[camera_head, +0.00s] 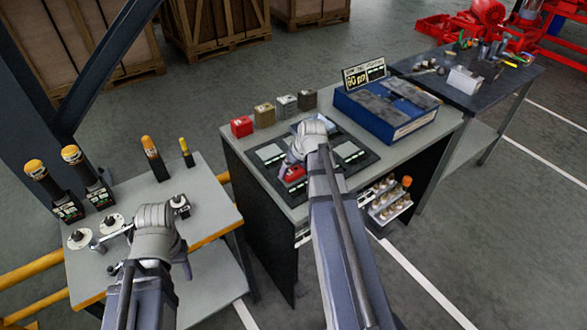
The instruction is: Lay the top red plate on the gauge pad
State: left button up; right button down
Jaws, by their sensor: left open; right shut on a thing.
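A red plate (294,174) is on the left part of a dark mat (263,172) on the middle bench. My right gripper (291,164) is shut on the red plate from above, and its arm hides much of the mat. I cannot tell whether the plate rests on anything or whether other plates lie under it. The mat bears pale square pads, one at the left (270,153) and one at the right (349,152). I cannot tell which is the gauge pad. My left gripper (104,256) is open over the small table at the left.
Red, brown and grey blocks (241,126) stand in a row along the bench's back edge. A blue case (388,112) stands at the right of the mat. Yellow-capped tools (80,168) and white round pieces (79,238) stand on the left table (216,213).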

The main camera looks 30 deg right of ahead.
jog(key=shift+f+b, duration=0.55)
jog(key=shift+f, duration=0.1)
grip_release()
jog(key=shift+r, duration=0.1)
jog(key=p+v, duration=0.7)
jog(key=shift+r, duration=0.4)
jog(key=shift+s+r, duration=0.1)
jog(key=shift+s, duration=0.05)
notch_tip(320, 180, up, 6)
jog(key=p, duration=0.6)
